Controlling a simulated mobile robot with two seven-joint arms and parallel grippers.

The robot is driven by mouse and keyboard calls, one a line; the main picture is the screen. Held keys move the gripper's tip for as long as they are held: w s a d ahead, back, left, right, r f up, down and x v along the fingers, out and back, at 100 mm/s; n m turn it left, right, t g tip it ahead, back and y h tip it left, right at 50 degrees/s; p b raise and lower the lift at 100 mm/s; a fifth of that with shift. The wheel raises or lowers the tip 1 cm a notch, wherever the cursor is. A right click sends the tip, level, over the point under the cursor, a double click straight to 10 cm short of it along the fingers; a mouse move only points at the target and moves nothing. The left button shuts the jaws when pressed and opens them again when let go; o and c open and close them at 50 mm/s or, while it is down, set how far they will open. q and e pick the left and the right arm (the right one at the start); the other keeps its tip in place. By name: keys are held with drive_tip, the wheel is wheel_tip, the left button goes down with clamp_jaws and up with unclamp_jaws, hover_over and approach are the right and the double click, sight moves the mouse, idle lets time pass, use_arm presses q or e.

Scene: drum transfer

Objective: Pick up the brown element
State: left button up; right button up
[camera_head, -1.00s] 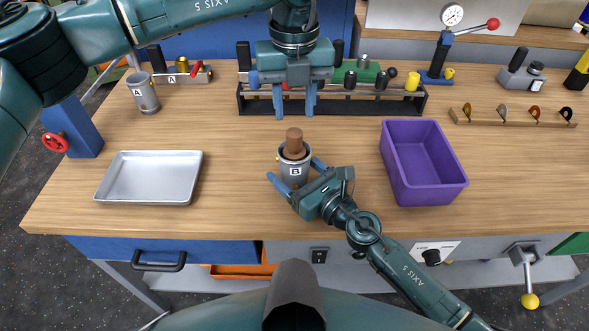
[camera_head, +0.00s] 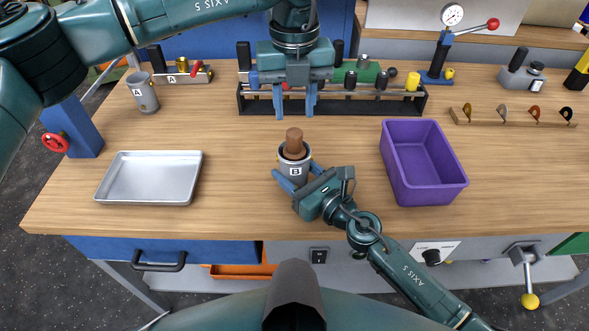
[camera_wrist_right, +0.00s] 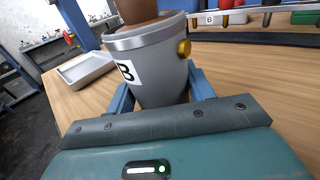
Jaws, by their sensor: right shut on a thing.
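The brown element (camera_head: 294,140) is a cylinder standing upright in a grey cup marked B (camera_head: 295,161), its top above the rim. In the right wrist view the brown element (camera_wrist_right: 137,10) shows partly at the top edge, inside the cup (camera_wrist_right: 152,75). My right gripper (camera_head: 296,178) is shut on cup B, with blue fingers on both sides of it; they also show in the wrist view (camera_wrist_right: 160,92). My left gripper (camera_head: 294,100) points down with its two fingers apart and empty, above the table and behind the cup.
A silver tray (camera_head: 150,178) lies to the left and a purple bin (camera_head: 447,185) stands to the right. A cup marked A (camera_head: 143,92) stands at the back left. A rack (camera_head: 245,104) with several tools is behind the left gripper. Wood around cup B is clear.

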sight(294, 131)
use_arm(q)
drive_tip(key=shift+o, duration=1.4)
drive_tip(key=shift+r, duration=0.1)
drive_tip(key=shift+o, duration=0.4)
drive_tip(key=shift+s+r+m, duration=0.2)
drive_tip(key=shift+r+m, duration=0.1)
drive_tip(key=shift+m, duration=0.6)
wheel_tip(294, 131, up, 4)
drive_tip(key=s+a+m+t+h, duration=0.1)
drive_tip(key=m, duration=0.6)
drive_tip(key=shift+m, duration=0.4)
drive_tip(key=f, duration=0.3)
drive_tip(key=w+f, duration=0.1)
drive_tip(key=f, duration=0.3)
drive_tip(key=d+f, duration=0.1)
drive_tip(key=f, duration=0.3)
drive_tip(key=shift+w+f, duration=0.2)
